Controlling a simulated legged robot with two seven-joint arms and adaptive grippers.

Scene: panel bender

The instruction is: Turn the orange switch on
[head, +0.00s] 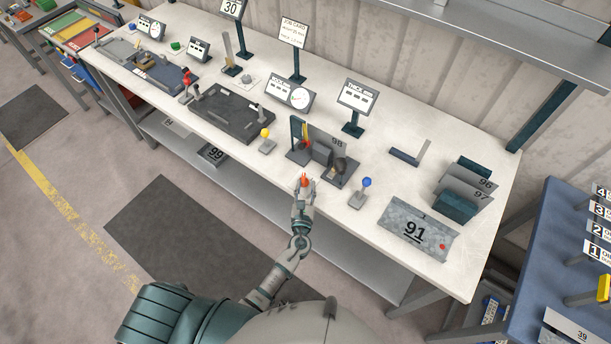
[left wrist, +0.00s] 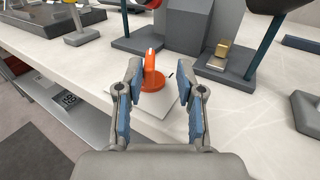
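The orange switch (left wrist: 152,74) stands on a pale base plate (left wrist: 158,102) near the table's front edge, its knob pointing up. In the head view the orange switch (head: 305,180) shows just beyond my left gripper (head: 304,189), which partly hides it. In the left wrist view my left gripper (left wrist: 161,80) is open, with its fingers apart to the left and right of the switch. The switch lies nearer the left finger; I cannot tell whether they touch. My right gripper is in neither view.
A grey fixture marked 98 (head: 323,146) stands just behind the switch. A yellow-knobbed lever (head: 265,140) is to its left and a blue-knobbed one (head: 362,192) to its right. A plate marked 91 (head: 417,232) lies farther right.

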